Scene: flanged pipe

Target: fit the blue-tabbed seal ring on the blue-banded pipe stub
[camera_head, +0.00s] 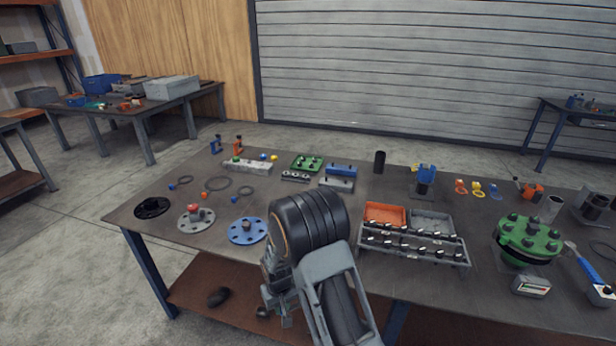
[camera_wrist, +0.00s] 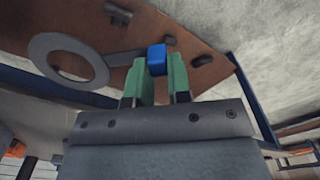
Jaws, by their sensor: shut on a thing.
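In the wrist view, my gripper (camera_wrist: 156,80) has its green-padded fingers shut on a blue tab (camera_wrist: 156,60). A flat grey seal ring (camera_wrist: 68,60) shows to the left of the tab, joined to it by a dark strip. The ring hangs clear, with the brown lower shelf behind it. In the head view, my arm hides the gripper and the held ring. A dark upright piece with a blue upper part (camera_head: 425,178) stands at the back right of the table. I cannot tell for sure whether it is the blue-banded stub.
A parts rack (camera_head: 415,253) stands right of my arm. A green flanged assembly (camera_head: 528,240) stands further right. A black cylinder (camera_head: 380,161) stands behind.

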